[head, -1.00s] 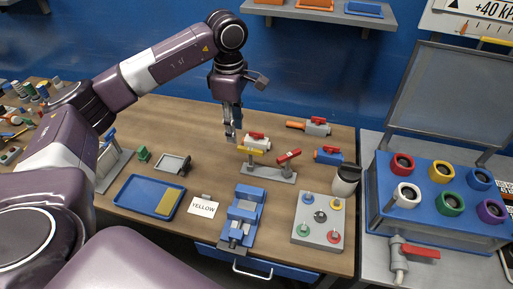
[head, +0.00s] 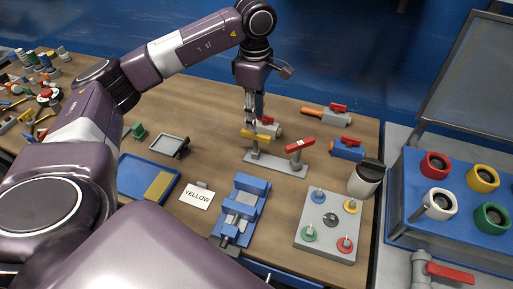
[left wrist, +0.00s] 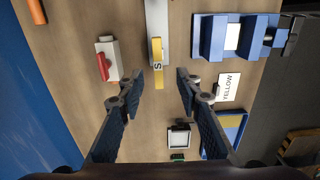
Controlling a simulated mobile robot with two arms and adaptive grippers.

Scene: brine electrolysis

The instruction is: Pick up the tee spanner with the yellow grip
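The tee spanner with the yellow grip (head: 256,136) sits at the left end of a grey rack (head: 274,163) on the wooden bench. A spanner with a red grip (head: 301,144) is at the rack's right end. My left gripper (head: 250,118) points down just above the yellow grip. In the left wrist view its fingers (left wrist: 162,76) are apart. The yellow grip (left wrist: 157,60) shows in line with the gap between them and bears a dark mark. Nothing is held. I cannot tell exactly how high the fingertips are above the grip. My right gripper is not in view.
A blue vise (head: 241,210), a YELLOW card (head: 197,195), a blue tray (head: 132,177) and a grey block with coloured knobs (head: 326,226) stand in front. A dark-lidded cup (head: 367,178) is at right.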

